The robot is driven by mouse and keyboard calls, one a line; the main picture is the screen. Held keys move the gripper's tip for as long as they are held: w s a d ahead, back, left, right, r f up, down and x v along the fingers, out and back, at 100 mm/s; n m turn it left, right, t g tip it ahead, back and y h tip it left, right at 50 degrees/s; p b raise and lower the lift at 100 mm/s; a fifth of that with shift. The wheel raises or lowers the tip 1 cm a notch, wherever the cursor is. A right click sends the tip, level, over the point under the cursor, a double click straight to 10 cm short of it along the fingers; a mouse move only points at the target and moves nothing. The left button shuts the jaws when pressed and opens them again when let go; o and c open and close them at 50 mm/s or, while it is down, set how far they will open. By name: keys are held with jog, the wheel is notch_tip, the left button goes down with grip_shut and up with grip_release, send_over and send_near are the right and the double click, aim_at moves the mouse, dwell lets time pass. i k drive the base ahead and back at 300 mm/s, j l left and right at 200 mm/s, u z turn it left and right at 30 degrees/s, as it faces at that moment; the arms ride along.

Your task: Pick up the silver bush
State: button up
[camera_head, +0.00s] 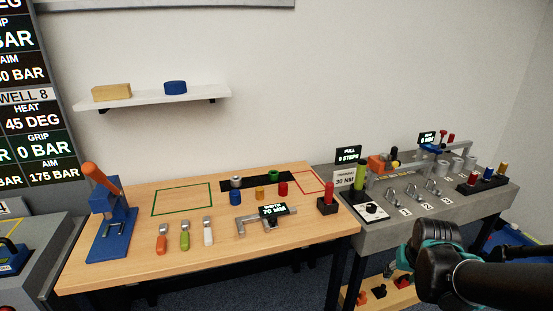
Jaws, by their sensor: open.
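The silver bush (236,182) is a short, pale metallic ring with a dark top opening. It sits at the left end of a black strip (262,180) on the wooden table (140,262), right behind a blue bush (236,198). My black and teal arm (500,285) comes in from the lower right, in front of the grey bench. It is well to the right of the silver bush and not touching it. My gripper's fingertips cannot be made out in this view.
A green ring (273,175), a yellow bush (259,193) and a red bush (283,188) stand close by. A grey caliper (252,223) lies in front. Several handled tools and a blue press (112,225) are at left. A grey bench (430,205) adjoins at right.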

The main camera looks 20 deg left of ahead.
aim_at(236, 181)
jog(key=j+u, duration=0.1)
jog(key=u, duration=0.25)
jog(key=j+u, duration=0.1)
jog(key=u, duration=0.25)
jog(key=j+u, duration=0.1)
jog(key=u, duration=0.25)
